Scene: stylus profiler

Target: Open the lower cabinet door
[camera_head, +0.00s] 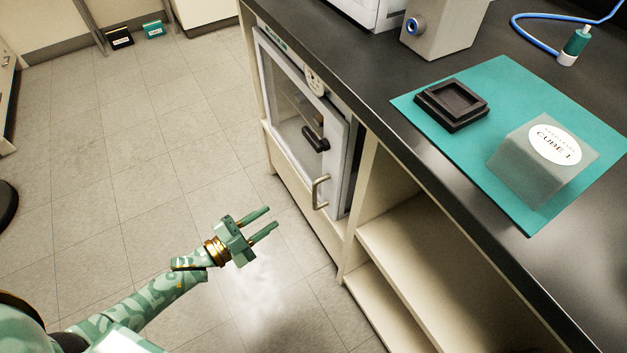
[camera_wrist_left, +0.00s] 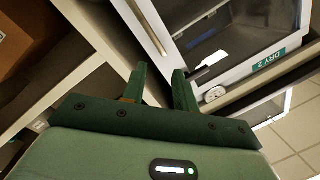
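Under the black counter, in the head view, is a white-framed glass-fronted unit (camera_head: 290,105) with a black latch (camera_head: 315,138). A cream lower panel (camera_head: 296,178) lies below it and looks closed. My left gripper (camera_head: 274,217) is open and empty, left of and apart from the handle, fingers pointing right towards the cabinet front. In the left wrist view the two green fingers (camera_wrist_left: 159,80) are spread with nothing between them. The glass unit shows beyond with a "DRY 2" label (camera_wrist_left: 269,60). My right gripper is out of view.
Open cream shelves (camera_head: 400,245) are right of the cabinet. On the counter (camera_head: 440,180) lies a teal mat (camera_head: 505,90) bearing a black tray (camera_head: 452,103) and a grey "CUBE 1" block (camera_head: 535,175). The tiled floor (camera_head: 160,160) in front is clear.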

